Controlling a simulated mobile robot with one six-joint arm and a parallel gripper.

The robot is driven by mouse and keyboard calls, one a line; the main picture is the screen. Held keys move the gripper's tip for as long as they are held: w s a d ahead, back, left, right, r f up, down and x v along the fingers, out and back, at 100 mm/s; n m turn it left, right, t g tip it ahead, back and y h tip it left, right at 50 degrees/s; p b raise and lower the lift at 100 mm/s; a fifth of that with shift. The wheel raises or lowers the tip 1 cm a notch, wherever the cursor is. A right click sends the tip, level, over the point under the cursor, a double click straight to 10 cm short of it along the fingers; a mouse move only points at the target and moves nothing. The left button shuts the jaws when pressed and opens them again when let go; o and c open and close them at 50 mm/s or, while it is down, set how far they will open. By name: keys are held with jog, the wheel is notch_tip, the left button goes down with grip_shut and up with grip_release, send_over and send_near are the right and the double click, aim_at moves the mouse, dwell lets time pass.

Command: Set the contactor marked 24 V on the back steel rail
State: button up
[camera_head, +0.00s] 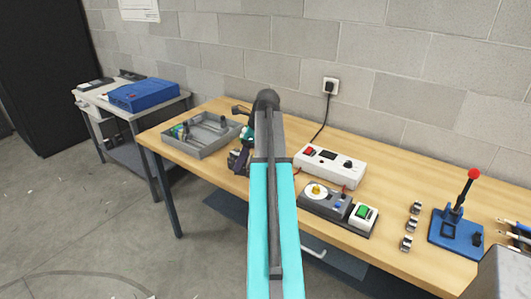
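No marking reading 24 V is legible in the head view, so I cannot tell which item is the contactor. No steel rail can be picked out with certainty. Three small grey-and-dark parts (410,225) stand in a short row on the wooden bench, right of centre. My gripper (238,160) is a small dark shape at the bench's left part, beside the grey tray. It is partly hidden by my own arm, and I cannot make out its fingers or anything between them.
The grey tray (196,152) holds several small parts. A white box with a red switch (330,167), a dark board with a green button (338,208) and a blue-based lever tool (455,234) stand on the bench (390,192). A side table (90,96) carries a blue case (145,95).

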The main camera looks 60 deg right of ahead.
jog(key=w+a+f+n+g+y, duration=0.15)
jog(key=w+a+n, duration=0.35)
jog(key=w+a, duration=0.5)
jog(key=w+a+f+n+g, duration=0.1)
jog(key=a+n, duration=0.4)
jog(key=a, duration=0.8)
jog(key=w+a+f+n+g, duration=0.1)
jog(key=a+n, duration=0.4)
jog(key=a, duration=0.9)
jog(key=w+a+f+n+g, duration=0.1)
jog(key=w+a+n+g, duration=0.2)
jog(key=a, duration=1)
jog(key=n, duration=0.2)
jog(key=shift+w+a+f+n, duration=0.15)
jog(key=shift+f+n, duration=0.2)
jog(key=shift+n, duration=0.05)
jog(key=shift+g, duration=0.25)
